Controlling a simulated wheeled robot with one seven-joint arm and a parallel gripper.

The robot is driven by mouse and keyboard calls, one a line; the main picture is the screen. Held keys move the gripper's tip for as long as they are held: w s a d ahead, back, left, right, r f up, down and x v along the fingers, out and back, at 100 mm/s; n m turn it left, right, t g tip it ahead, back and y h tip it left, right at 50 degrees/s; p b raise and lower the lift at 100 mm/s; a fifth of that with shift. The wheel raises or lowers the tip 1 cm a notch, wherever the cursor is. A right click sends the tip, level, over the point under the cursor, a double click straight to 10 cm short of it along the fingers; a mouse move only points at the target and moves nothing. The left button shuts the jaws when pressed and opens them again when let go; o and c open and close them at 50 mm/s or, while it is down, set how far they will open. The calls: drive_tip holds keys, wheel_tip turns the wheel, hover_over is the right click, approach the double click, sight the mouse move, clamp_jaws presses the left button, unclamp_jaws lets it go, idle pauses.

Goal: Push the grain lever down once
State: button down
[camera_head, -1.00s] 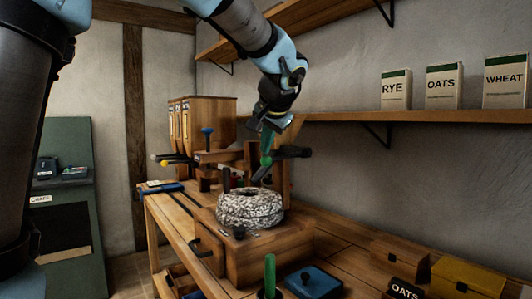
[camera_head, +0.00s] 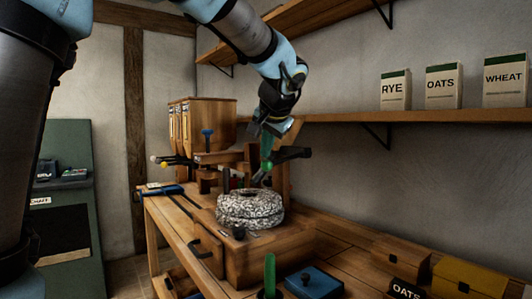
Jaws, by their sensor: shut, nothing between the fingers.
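The wooden grain hopper unit (camera_head: 215,112) stands at the back left of the bench. Short levers stick out from its left side, one ending in a yellow knob (camera_head: 164,162); which one is the grain lever I cannot tell. My gripper (camera_head: 260,180) hangs above and behind the speckled round millstone (camera_head: 250,208), well to the right of those levers. Its fingers point down and are shut and empty. They appear apart from the stone, though the dark parts behind them make the gap hard to judge.
The millstone sits on a wooden base on the bench. A green handle (camera_head: 269,272), a blue lidded box (camera_head: 314,282) and wooden boxes (camera_head: 402,258) are in front. A shelf with grain packages (camera_head: 443,86) runs along the right wall.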

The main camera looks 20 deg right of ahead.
drive_tip(key=shift+f+b, duration=0.85)
drive_tip(key=shift+f, duration=0.15)
idle(0.7)
drive_tip(key=shift+r, duration=0.1)
idle(0.4)
drive_tip(key=shift+r+p, duration=2)
drive_tip(key=shift+r, duration=0.75)
drive_tip(key=shift+r, duration=0.1)
wheel_tip(320, 180, up, 5)
drive_tip(key=p, duration=0.3)
